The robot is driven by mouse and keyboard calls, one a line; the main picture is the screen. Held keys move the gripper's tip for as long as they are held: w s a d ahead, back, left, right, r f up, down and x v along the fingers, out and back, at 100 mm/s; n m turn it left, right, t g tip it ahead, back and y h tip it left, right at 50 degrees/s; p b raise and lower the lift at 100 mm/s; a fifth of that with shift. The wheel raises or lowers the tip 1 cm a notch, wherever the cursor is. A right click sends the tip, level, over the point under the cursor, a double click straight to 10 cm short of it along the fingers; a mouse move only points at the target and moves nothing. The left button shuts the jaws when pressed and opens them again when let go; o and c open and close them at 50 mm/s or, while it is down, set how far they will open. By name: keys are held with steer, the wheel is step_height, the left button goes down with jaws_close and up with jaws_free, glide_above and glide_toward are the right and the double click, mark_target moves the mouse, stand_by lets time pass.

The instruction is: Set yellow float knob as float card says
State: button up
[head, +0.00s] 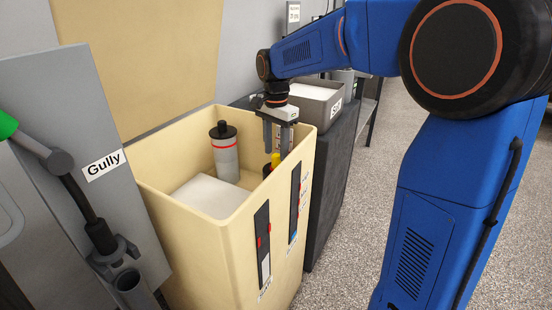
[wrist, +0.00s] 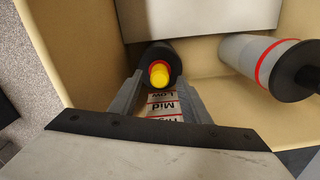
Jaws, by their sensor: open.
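The yellow float knob (head: 275,160) sits on top of a dark round body inside the cream tank (head: 172,195), near its right wall. In the wrist view the knob (wrist: 159,75) lies between and beyond my two fingertips. My gripper (head: 277,146) is open, points down over the tank's right side and is not closed on the knob. A scale label (wrist: 163,104) between the fingers reads "Low" and "Mid", with a third word partly hidden. A small card (head: 293,12) hangs on the back wall; its text is too small to read surely.
A grey cylinder with a red band (head: 224,158) stands in the tank beside a white block (head: 212,195). Two dark gauge strips (head: 263,240) are on the tank's outer wall. A "Gully" panel (head: 100,168) stands at left. A grey bin (head: 315,102) is behind the gripper.

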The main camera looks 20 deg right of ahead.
mark_target(276, 155)
steer(key=shift+f, duration=1.85)
steer(key=shift+c, duration=0.3)
jaws_close()
step_height(276, 155, up, 9)
steer(key=shift+f, duration=0.2)
steer(key=shift+o, duration=0.3)
jaws_free()
step_height(276, 155, up, 17)
steer(key=shift+r, duration=0.2)
